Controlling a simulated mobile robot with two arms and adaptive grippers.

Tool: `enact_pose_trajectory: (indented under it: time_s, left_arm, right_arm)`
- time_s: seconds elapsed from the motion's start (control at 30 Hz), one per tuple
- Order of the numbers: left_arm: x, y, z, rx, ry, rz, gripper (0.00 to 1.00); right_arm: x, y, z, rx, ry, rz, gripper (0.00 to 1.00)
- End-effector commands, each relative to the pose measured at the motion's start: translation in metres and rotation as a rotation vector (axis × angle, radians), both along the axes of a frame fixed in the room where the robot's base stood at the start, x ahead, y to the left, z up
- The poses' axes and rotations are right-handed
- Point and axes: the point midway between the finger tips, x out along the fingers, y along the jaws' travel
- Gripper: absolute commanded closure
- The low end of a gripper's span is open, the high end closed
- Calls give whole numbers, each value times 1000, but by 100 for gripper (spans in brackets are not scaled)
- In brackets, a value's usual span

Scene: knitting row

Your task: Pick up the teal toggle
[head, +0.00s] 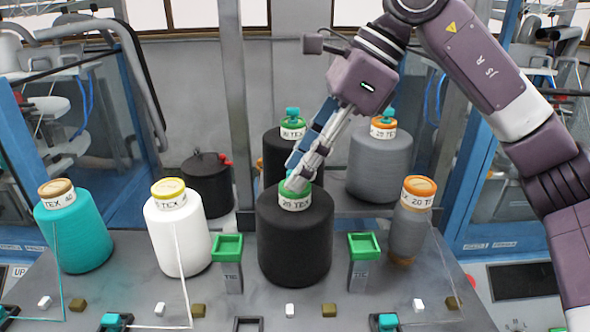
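My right gripper (297,178) comes down from the upper right, with its fingertips at the green cap (297,191) of the front black yarn cone (294,240). A small teal piece (290,173) shows at the fingertips, partly hidden by them; whether they grip it is unclear. Similar teal pieces sit on the caps of the rear black cone (292,113) and the rear grey cone (389,115). More teal pieces show at the bottom edge, at left (115,320) and right (387,320), partly cut off. I cannot tell which one is the teal toggle. My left gripper is not in view.
A teal cone (73,235), a white cone (178,238) and a slim grey cone (410,235) stand on the grey table (330,280). Green square trays (228,246) (363,245) on posts flank the front black cone. A dark lidded pot (207,185) stands behind.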

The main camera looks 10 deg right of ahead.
Motion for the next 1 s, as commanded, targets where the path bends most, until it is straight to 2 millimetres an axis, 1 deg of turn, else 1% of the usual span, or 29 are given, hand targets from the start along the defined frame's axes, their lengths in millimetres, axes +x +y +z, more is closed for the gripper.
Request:
enact_pose_trajectory:
  time_s: [0.1,0.23,0.27,0.5,0.87,1.0]
  left_arm:
    - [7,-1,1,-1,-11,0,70]
    - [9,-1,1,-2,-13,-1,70]
    - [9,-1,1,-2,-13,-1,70]
    - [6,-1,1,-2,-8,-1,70]
    - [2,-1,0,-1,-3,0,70]
    - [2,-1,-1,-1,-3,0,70]
  right_arm:
    - [0,1,-2,1,-1,0,67]
    - [0,1,-2,1,-1,0,67]
    - [0,1,-2,1,-1,0,69]
    - [0,1,-2,1,-1,1,96]
    - [0,1,-2,1,-1,1,96]
    - [0,2,3,2,-2,0,96]
